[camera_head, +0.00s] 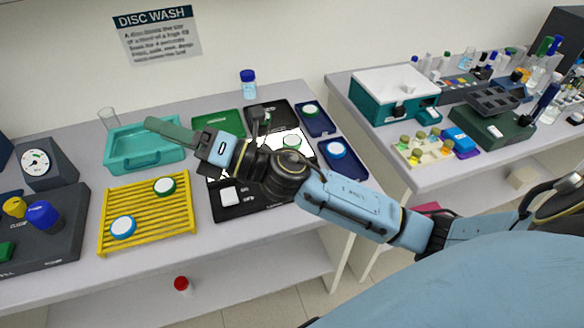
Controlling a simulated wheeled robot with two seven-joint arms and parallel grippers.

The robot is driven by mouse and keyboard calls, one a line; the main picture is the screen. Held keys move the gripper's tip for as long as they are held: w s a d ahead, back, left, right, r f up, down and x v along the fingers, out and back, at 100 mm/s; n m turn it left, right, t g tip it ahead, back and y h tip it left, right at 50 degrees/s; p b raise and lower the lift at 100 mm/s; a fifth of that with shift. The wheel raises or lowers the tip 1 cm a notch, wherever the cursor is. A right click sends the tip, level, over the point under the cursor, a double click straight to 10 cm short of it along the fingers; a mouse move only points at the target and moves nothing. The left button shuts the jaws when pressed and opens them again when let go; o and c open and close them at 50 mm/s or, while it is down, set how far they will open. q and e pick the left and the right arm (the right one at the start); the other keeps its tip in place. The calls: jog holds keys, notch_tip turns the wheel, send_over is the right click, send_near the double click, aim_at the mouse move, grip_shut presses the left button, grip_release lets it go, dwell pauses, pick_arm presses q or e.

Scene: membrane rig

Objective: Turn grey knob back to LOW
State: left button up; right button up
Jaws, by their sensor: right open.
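No grey knob can be made out clearly; one may be hidden behind my right arm. The dark control box (55,245) at the left edge carries a blue knob (44,215) and a yellow knob (14,207). Its small lettering is not readable. My right gripper (172,133) reaches in from the right, open, with its grey-green fingers over the teal tray. Nothing shows between them. My left gripper is not in view.
A gauge (37,163) stands behind the box. A yellow rack (103,232) holds two round discs. The teal tray (113,152) is behind it. My arm partly covers a black unit (232,209). Blue trays (349,168) lie right. A second bench (395,168) holds lab equipment.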

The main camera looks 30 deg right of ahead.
notch_tip(320, 180, down, 8)
jog(key=s+n+g+h, duration=0.25)
jog(key=n+g, duration=1.05)
jog(key=n, duration=0.7)
jog(key=w+d+f+n+g+h, duration=0.1)
jog(key=w+d+n+h, duration=0.1)
jog(key=d+h, duration=0.75)
jog(key=w+d+f+n+g+h, duration=0.15)
jog(key=d+h, duration=0.25)
jog(key=d, duration=1)
jog(key=shift+n+t, duration=0.45)
jog(key=f, duration=0.4)
jog(key=f+p, duration=0.1)
jog(key=f, duration=0.8)
jog(key=shift+w+f+p, duration=0.1)
jog(key=shift+w+p, duration=0.2)
jog(key=shift+p, duration=0.05)
jog(key=c, duration=1)
